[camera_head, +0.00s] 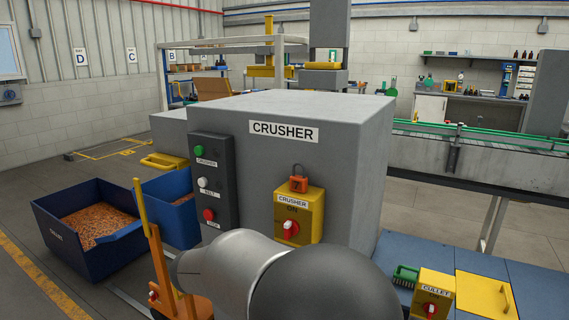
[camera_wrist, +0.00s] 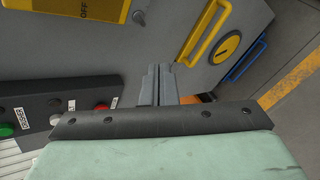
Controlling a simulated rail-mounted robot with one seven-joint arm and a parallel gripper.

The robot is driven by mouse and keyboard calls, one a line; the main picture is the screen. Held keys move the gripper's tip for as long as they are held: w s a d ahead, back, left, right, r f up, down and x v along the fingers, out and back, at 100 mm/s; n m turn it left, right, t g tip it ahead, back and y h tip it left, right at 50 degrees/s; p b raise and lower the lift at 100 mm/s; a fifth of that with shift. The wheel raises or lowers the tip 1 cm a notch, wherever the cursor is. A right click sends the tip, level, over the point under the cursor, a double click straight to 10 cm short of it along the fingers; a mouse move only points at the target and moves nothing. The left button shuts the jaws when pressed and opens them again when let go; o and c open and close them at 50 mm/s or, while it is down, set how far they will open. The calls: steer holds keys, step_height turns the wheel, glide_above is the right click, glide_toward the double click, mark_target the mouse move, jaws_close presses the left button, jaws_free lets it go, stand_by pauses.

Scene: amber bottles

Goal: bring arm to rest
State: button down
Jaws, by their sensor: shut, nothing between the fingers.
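My gripper (camera_wrist: 157,72) shows in the wrist view with its two grey fingers together and nothing between them. It points along a grey machine face (camera_wrist: 165,35), close to a black button panel (camera_wrist: 75,107). I cannot tell whether the fingers touch the machine. In the head view my arm's grey and black links fill the lower middle, in front of the grey crusher (camera_head: 330,170). My gripper is hidden there.
The crusher's front carries a button panel (camera_head: 213,185) and a yellow switch box (camera_head: 299,214). Blue bins (camera_head: 110,245) stand at left. A yellow handle (camera_wrist: 204,33) juts from the machine in the wrist view. Floor (camera_head: 30,190) at far left is clear.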

steer(key=s+d+r+m+g+h+p, duration=0.1)
steer(key=s+d+m+g, duration=0.4)
steer(key=d, duration=0.8)
steer(key=s+d+m+g+y+p, duration=0.1)
steer(key=s+d+m, duration=0.2)
steer(key=s, duration=0.5)
steer(key=s+d+m+g+y+p, duration=0.1)
steer(key=s+d+m+g+y, duration=0.1)
steer(key=s+m, duration=0.3)
steer(key=s+d+m+g+y+p, duration=0.1)
steer(key=s+d+m, duration=0.4)
steer(key=s, duration=0.7)
steer(key=shift+f+g+y+p, duration=0.3)
steer(key=shift+g+y+p, duration=0.15)
steer(key=shift+y, duration=0.25)
steer(key=shift+d, duration=0.15)
